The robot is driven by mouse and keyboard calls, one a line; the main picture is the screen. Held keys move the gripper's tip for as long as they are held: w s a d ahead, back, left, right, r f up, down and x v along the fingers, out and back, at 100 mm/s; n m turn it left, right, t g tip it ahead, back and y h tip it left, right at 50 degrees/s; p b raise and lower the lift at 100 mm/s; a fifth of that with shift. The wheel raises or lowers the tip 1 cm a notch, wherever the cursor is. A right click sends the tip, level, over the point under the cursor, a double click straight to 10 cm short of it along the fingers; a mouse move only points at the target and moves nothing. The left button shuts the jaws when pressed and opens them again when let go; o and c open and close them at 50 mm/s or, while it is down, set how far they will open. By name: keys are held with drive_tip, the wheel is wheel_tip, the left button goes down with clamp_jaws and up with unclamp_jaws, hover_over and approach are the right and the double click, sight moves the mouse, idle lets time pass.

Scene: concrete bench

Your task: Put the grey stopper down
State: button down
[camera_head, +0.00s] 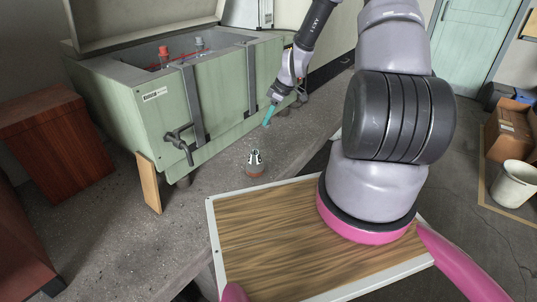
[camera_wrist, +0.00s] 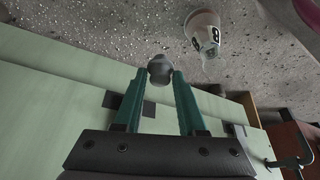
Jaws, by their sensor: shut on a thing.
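My gripper (camera_wrist: 158,85) has two teal fingers and is shut on the grey stopper (camera_wrist: 160,69), a small rounded grey piece at the fingertips in the wrist view. In the head view my gripper (camera_head: 267,117) points down beside the front wall of the green chest, low over the concrete bench (camera_head: 225,190). The stopper is too small there to make out clearly. In the wrist view, speckled bench top shows behind the stopper; I cannot tell whether they touch.
A labelled conical vessel (camera_head: 254,163) stands on the bench nearby; it also shows in the wrist view (camera_wrist: 202,35). The green chest (camera_head: 165,120) stands open behind, with a tap (camera_head: 180,145) on its front. Bare bench lies between vessel and gripper. A wood-topped tray (camera_head: 270,235) is in front.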

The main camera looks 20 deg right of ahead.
drive_tip(key=d+f+m, duration=0.1)
drive_tip(key=d+f, duration=0.1)
drive_tip(key=f, duration=0.1)
drive_tip(key=w+d+f+m+h, duration=0.1)
drive_tip(key=d+f, duration=0.1)
drive_tip(key=f, duration=0.2)
drive_tip(key=w+d+f+m+t, duration=0.1)
drive_tip(key=d+f+m, duration=0.1)
drive_tip(key=f, duration=0.1)
drive_tip(key=shift+w+f, duration=0.15)
drive_tip(key=shift+w, duration=0.1)
drive_tip(key=shift+f, duration=2.4)
drive_tip(key=shift+c, duration=2.4)
unclamp_jaws()
drive_tip(key=shift+f, duration=0.15)
